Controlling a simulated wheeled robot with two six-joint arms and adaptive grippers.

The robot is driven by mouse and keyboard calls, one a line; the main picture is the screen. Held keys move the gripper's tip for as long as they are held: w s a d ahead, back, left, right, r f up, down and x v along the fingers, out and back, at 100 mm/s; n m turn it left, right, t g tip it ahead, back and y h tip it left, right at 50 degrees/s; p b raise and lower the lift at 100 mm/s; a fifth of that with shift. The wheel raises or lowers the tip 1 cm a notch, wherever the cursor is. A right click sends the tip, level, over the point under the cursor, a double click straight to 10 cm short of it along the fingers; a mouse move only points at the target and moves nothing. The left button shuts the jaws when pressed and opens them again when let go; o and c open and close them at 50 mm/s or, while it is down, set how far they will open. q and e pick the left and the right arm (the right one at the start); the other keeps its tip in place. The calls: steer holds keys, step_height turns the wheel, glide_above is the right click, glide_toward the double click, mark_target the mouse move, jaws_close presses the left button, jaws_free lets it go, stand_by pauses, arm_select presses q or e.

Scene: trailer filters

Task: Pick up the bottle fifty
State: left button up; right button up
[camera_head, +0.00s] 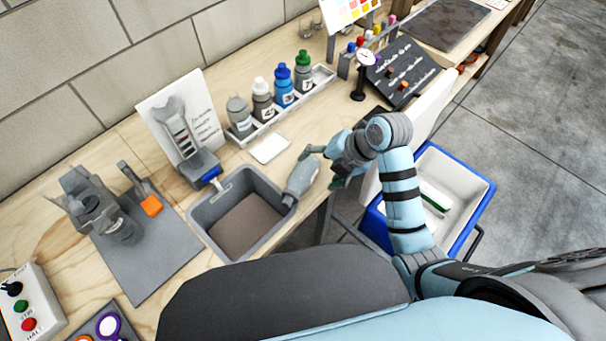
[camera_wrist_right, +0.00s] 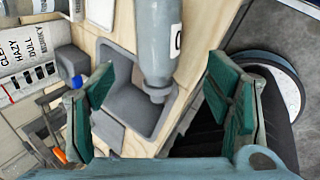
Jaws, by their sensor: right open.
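A grey bottle (camera_head: 301,177) is at the right rim of the grey bin (camera_head: 199,216), tilted with its narrow neck pointing down toward the bin. My right gripper (camera_head: 326,167) is open just right of it. In the right wrist view the bottle (camera_wrist_right: 156,38) comes in from the top between the spread green fingers (camera_wrist_right: 160,85), with gaps to both sides. Its white label is cut off, showing only part of a dark character, so I cannot read a full number. Whether it touches the rim is unclear. My left gripper is out of view.
A white rack (camera_head: 324,75) holds several bottles with grey, white, blue and green caps (camera_head: 303,58). A white card (camera_head: 269,148) lies before it. A blue-rimmed crate (camera_head: 470,185) stands right of the table edge. A grey mat with a clamp-like device (camera_head: 100,208) is left.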

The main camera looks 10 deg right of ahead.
mark_target(307, 176)
steer(key=b+x, duration=0.1)
steer(key=x, duration=0.6)
steer(key=shift+a+f, duration=0.15)
steer(key=shift+a, duration=0.15)
steer(key=c, duration=1.6)
